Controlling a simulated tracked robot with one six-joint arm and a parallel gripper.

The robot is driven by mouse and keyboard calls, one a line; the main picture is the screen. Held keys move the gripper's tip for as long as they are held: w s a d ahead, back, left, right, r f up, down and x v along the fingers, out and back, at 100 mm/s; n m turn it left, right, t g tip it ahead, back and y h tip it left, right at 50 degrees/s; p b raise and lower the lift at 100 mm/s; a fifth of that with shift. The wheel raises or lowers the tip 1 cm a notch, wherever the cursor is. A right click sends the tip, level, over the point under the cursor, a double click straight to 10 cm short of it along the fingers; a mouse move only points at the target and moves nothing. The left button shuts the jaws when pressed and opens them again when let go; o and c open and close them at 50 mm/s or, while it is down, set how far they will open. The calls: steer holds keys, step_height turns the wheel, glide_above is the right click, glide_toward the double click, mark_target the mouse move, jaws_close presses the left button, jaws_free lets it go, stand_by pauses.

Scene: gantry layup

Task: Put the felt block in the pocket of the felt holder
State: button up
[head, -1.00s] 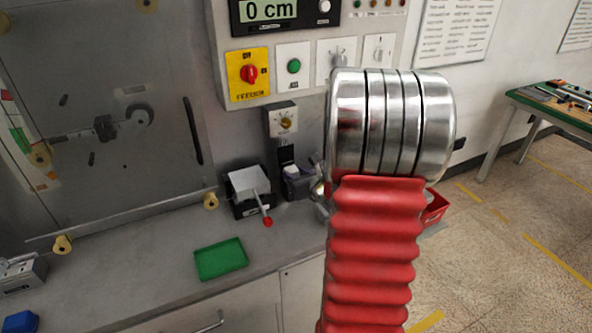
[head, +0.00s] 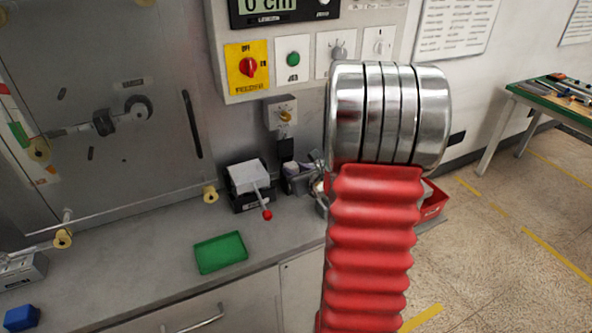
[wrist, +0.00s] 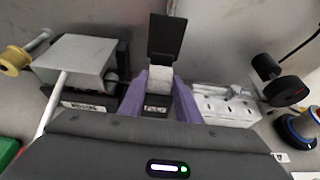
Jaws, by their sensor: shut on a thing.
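The pale felt block (wrist: 160,76) is between the purple fingers of my gripper (wrist: 160,80) in the wrist view, and the gripper is shut on it. The black felt holder (wrist: 166,38) has a tall upright back plate behind the block and a labelled front below it. The block lines up with the holder's middle; I cannot tell how deep it sits in the pocket. In the head view the holder (head: 286,150) stands on the bench against the wall, with my gripper partly hidden behind my red arm.
A grey-topped box with a red-knobbed lever (head: 249,178) stands just left of the holder. A white socket-like unit (wrist: 226,105) and spools (wrist: 287,92) are to its right. A green tray (head: 221,252) lies in front on the bench. A red bin (head: 433,200) is at the right.

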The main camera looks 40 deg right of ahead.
steer(key=shift+s+f, duration=0.15)
steer(key=shift+f, duration=0.5)
steer(key=shift+s+a+f, duration=0.1)
steer(key=shift+f, duration=0.15)
steer(key=o, duration=1.1)
steer(key=shift+a, duration=0.1)
steer(key=shift+o, duration=0.4)
steer(key=r+v, duration=0.1)
steer(key=v, duration=1.2)
steer(key=shift+s+r, duration=0.2)
steer(key=shift+r, duration=0.05)
